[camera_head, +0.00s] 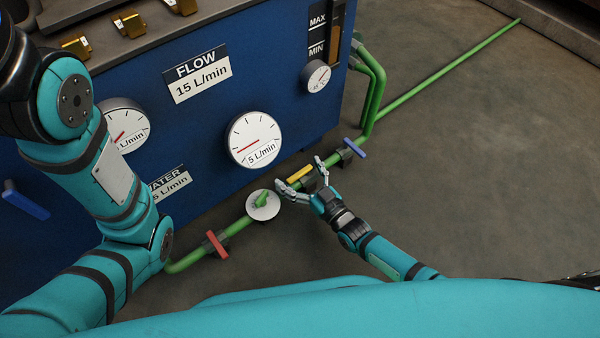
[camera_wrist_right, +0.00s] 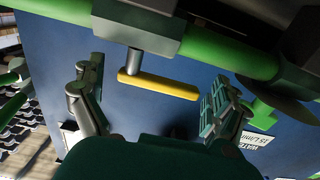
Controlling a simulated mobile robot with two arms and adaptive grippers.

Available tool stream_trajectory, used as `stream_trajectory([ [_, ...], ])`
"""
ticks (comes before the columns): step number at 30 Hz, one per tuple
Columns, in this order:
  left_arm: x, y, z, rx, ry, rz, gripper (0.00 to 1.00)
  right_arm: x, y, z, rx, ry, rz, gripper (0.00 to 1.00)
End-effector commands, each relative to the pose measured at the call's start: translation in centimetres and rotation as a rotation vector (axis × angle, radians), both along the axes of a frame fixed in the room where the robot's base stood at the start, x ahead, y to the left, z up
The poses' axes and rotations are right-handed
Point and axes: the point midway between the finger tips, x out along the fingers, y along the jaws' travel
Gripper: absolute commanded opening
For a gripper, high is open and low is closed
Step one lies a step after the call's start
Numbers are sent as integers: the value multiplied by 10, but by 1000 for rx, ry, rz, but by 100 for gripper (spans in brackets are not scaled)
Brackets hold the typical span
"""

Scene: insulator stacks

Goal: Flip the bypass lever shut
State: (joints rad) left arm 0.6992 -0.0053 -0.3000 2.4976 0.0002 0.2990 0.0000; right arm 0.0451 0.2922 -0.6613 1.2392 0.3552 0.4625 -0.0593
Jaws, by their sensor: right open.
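A yellow lever (camera_head: 300,173) sits on a valve on the green pipe (camera_head: 237,227) low in front of the blue cabinet, and lies roughly along the pipe. No label naming it the bypass lever is readable. My right gripper (camera_head: 299,176) is open at this lever, one finger towards each end. In the right wrist view the yellow lever (camera_wrist_right: 160,85) hangs on a short stem from a grey valve body (camera_wrist_right: 135,30). It lies between the spread fingers, with a visible gap on each side. My left arm shows at the left, but its gripper is out of view.
A red lever (camera_head: 216,244) and a blue lever (camera_head: 354,148) sit crosswise on the same pipe. A round gauge (camera_head: 263,205) stands beside the right gripper. The blue cabinet (camera_head: 215,125) carries flow dials. Open floor (camera_head: 480,180) lies to the right.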

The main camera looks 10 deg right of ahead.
Motion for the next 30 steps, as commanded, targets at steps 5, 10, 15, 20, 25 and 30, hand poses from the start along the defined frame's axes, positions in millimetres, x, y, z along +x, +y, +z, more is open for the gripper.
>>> stream_trajectory([
  [5,-1,0,0,1,-2,1,38,-19,-11,-2,-3,3,1,100],
  [10,-1,0,0,2,-3,3,38,-51,-29,-2,-2,4,0,100],
  [15,-1,0,0,3,-4,3,38,-80,-46,-2,-2,3,0,100],
  [20,-1,0,0,3,-4,3,38,-98,-56,-1,-2,2,-1,100],
  [25,-1,0,0,3,-4,3,38,-104,-59,-1,-2,1,-1,100],
  [30,-1,0,0,3,-4,3,38,-104,-60,-1,-1,0,-1,100],
])
